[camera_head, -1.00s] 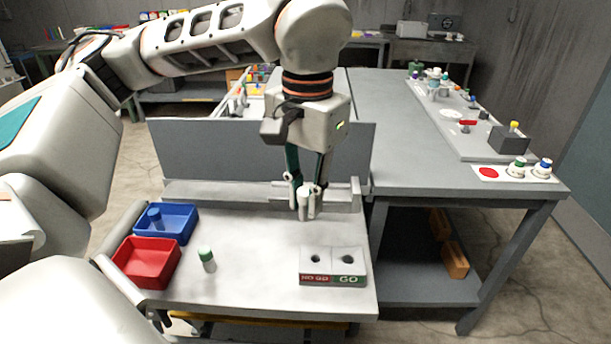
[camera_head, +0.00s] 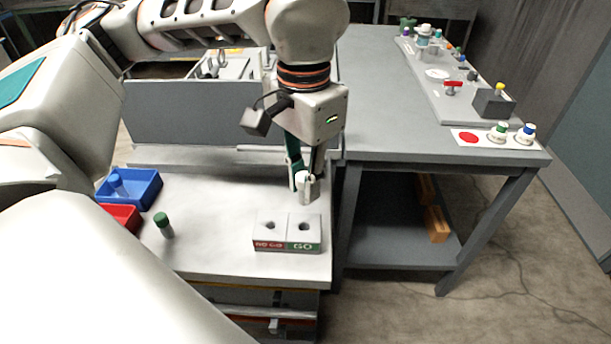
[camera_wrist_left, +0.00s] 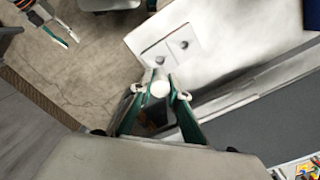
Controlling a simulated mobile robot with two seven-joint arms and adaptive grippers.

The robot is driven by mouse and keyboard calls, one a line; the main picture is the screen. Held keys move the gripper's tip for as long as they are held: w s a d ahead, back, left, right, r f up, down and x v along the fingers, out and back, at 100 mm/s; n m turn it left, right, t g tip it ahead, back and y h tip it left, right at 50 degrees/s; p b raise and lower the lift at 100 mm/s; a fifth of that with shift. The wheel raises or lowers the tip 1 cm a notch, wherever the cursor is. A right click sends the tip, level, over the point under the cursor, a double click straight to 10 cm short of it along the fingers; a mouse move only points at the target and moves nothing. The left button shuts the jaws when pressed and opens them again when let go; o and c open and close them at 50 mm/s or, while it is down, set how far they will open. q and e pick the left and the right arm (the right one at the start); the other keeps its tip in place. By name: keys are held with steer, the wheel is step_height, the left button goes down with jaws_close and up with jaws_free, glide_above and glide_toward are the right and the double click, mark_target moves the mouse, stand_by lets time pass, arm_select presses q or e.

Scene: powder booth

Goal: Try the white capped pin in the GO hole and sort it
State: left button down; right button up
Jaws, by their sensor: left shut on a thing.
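My left gripper (camera_head: 306,181) is shut on the white capped pin (camera_head: 308,190) and holds it upright. The pin is above and behind the gauge block, on its GO side, apart from it. In the left wrist view the round white cap (camera_wrist_left: 160,89) shows between the fingertips (camera_wrist_left: 160,92). The grey gauge block (camera_head: 287,243) has a red NO GO label on the left and a green GO label on the right; the GO hole (camera_head: 304,226) looks empty. In the left wrist view my right gripper (camera_wrist_left: 68,41) shows small at the upper left; its opening is unclear.
A green-capped pin (camera_head: 163,225) stands on the bench (camera_head: 205,205). The blue tray (camera_head: 144,188) holds a blue-capped pin (camera_head: 117,184); the red tray (camera_head: 122,213) is partly hidden by my arm. The grey side table (camera_head: 385,130) carries several capped items at right.

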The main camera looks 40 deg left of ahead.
mark_target(305, 204)
arm_select(q)
steer(key=shift+f, duration=0.5)
step_height(305, 204, down, 3)
steer(key=b, duration=0.3)
steer(key=shift+f, duration=0.5)
steer(key=shift+d+f, duration=0.1)
steer(key=shift+f, duration=0.05)
